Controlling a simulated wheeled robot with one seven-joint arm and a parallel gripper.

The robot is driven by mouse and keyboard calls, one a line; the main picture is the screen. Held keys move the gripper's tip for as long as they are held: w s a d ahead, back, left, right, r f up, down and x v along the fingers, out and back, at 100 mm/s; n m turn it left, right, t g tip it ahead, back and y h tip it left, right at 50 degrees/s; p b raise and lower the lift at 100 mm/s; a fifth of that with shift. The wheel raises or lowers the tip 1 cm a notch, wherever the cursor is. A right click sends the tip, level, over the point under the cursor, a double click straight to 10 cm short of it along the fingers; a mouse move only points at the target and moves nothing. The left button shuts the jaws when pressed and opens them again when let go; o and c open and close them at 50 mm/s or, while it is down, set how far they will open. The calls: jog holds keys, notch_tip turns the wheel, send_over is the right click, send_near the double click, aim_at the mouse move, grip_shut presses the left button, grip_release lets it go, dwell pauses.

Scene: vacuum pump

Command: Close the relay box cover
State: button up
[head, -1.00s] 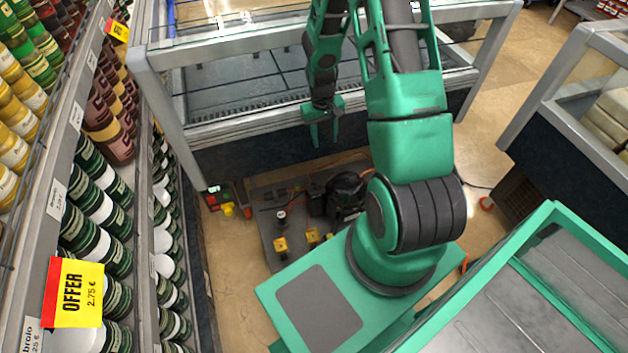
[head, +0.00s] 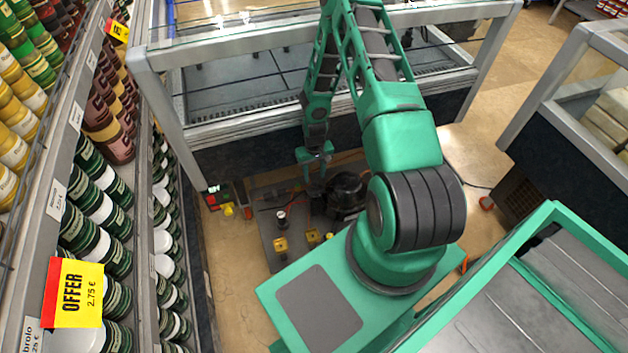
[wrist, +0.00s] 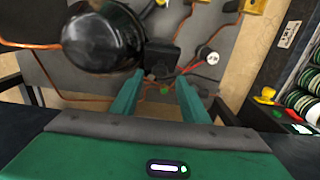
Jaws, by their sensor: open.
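The relay box looks like the small black box (wrist: 162,57) beside the round black pump motor (wrist: 103,38) in the wrist view. I cannot make out its cover or how far it stands open. My gripper (wrist: 160,77) is open, its two green fingers apart, with their tips close to the box's near edge. I see nothing held between them; a small green spot (wrist: 164,89) shows beyond the gap. I cannot tell whether the fingers touch the box. In the head view, my gripper (head: 316,178) is low over the grey pump plate and partly hides the box.
The grey plate (head: 268,235) carries yellow fittings (head: 281,245), a white-faced gauge (head: 282,215) and copper-coloured tubes. Red, green and yellow items (head: 219,197) sit left of it. A counter (head: 250,130) stands behind and a stocked shelf (head: 165,240) on the left.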

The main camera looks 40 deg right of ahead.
aim_at(315, 186)
jog(key=shift+f, duration=2.05)
jog(key=c, duration=1)
